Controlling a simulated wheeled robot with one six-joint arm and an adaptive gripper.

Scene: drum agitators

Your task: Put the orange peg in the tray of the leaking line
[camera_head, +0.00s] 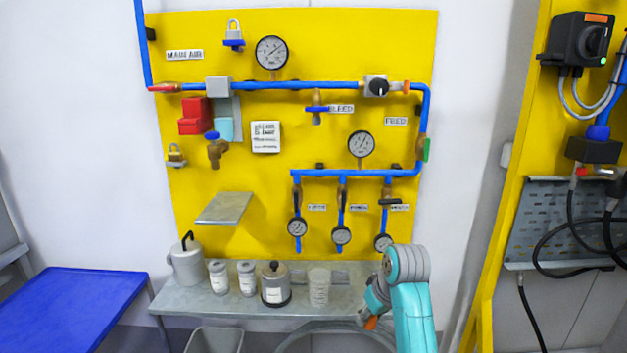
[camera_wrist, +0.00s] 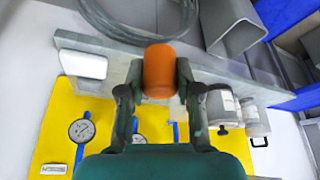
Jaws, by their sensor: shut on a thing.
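The orange peg (camera_wrist: 159,70) is gripped between the two fingers of my gripper (camera_wrist: 158,86) in the wrist view. In the head view a bit of the peg (camera_head: 371,323) shows below my gripper (camera_head: 374,303), in front of the right end of the grey shelf (camera_head: 190,299). Three branch lines drop from the lower blue pipe, ending in a left gauge (camera_head: 297,228), a middle gauge (camera_head: 341,236) and a right gauge (camera_head: 383,243). Their labels and needles are too small to read. I cannot clearly make out the trays or which line leaks.
On the shelf stand a grey can (camera_head: 186,264), two small jars (camera_head: 218,278), a lidded pot (camera_head: 275,287) and a ribbed clear cup (camera_head: 319,290). A coiled hose (camera_wrist: 140,22) and a grey bin (camera_head: 214,340) are below. A small plate (camera_head: 224,208) juts from the yellow board.

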